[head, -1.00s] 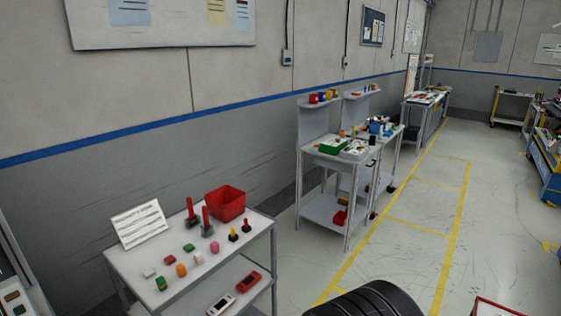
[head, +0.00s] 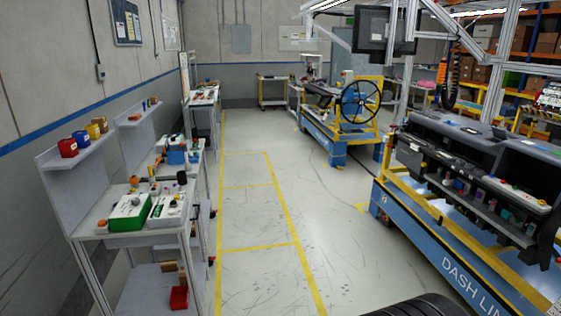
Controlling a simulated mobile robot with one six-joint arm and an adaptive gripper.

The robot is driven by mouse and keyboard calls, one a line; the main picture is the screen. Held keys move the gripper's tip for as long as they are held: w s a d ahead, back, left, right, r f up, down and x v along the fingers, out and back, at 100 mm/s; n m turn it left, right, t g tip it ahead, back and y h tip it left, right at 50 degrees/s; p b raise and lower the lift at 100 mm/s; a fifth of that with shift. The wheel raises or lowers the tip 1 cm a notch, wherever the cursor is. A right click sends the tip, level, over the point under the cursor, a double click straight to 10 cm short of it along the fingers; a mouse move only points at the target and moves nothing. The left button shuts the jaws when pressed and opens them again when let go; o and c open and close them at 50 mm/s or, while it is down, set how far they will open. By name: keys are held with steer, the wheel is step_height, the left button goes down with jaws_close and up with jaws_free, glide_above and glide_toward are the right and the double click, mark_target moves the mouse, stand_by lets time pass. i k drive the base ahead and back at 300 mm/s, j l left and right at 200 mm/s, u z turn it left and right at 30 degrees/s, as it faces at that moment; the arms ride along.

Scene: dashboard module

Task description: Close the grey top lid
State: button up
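A dark dashboard module (head: 425,150) rests on a blue and yellow cart (head: 437,240) marked "DASH LIN" at the right. Its upper side has broad grey surfaces, with a grey panel (head: 528,150) toward the right. I cannot tell for sure which part is the grey top lid, or whether it is open. An open shelf-like recess along the module's front holds several small coloured items (head: 505,213). My gripper is not in view.
Workbenches with shelves stand along the left wall; the nearest holds a green and white box (head: 130,212). A yellow-lined floor lane (head: 250,220) between benches and cart is clear. A second cart with a steering wheel (head: 366,102) stands farther back. A monitor (head: 386,30) hangs above.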

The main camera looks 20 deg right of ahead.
mark_target(498, 132)
steer(key=i+l+z, duration=0.1)
steer(key=i+z, duration=0.65)
steer(key=i, duration=0.2)
steer(key=i+j+z, duration=0.2)
steer(key=i+z, duration=0.15)
steer(key=i+j+z, duration=0.4)
steer(key=i+l, duration=0.05)
steer(key=i, duration=0.1)
